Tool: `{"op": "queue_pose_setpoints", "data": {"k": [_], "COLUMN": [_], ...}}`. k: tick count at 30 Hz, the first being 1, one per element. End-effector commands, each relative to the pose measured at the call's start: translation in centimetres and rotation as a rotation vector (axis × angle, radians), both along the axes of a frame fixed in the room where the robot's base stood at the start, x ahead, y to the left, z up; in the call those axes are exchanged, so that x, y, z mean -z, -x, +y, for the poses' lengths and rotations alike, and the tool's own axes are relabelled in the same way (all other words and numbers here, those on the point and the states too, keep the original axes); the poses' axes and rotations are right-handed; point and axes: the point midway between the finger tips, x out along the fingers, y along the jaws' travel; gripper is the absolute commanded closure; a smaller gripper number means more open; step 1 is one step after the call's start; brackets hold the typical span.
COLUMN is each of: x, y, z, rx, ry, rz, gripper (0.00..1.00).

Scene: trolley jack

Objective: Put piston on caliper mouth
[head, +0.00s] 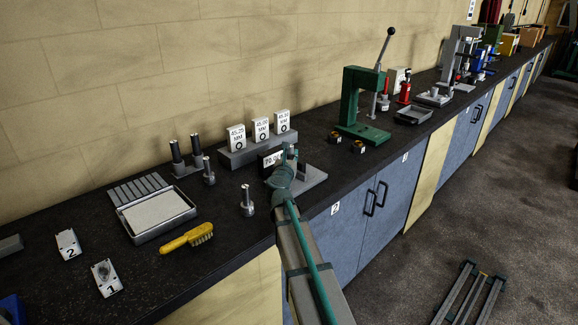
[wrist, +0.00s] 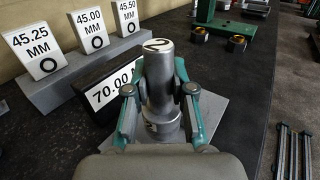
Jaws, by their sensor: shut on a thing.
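The piston (wrist: 159,75) is a grey metal cylinder with a dark number 2 on its top face. My gripper (wrist: 160,92) is shut on it, with a teal-edged finger on each side, and the piston looks about upright in the wrist view. In the head view my gripper (head: 287,168) covers most of it. A grey base plate (head: 312,177) with a dark display reading 70.00 (wrist: 110,93) stands at the gripper; it appears to be the caliper. Its mouth is largely hidden behind the piston and fingers. I cannot tell whether the piston touches it.
Blocks marked 45.25, 45.00 and 45.50 MM stand on a grey step (head: 256,150) behind. A similar cylinder (head: 248,205) stands to the left, near a yellow brush (head: 187,238) and a tray (head: 157,215). A green press (head: 358,105) stands to the right. The bench's front edge is close.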

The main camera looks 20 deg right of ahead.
Motion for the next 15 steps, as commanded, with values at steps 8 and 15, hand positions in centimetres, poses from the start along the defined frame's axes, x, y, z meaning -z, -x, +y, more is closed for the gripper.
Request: {"op": "queue_pose_setpoints", "data": {"k": [8, 15], "x": [1.7, 4.3], "y": [-1.6, -1.2], "z": [0.0, 0.0], "rx": [-0.001, 0.000], "ry": [0.000, 0.000], "rz": [0.001, 0.000], "gripper": [1.00, 1.00]}}
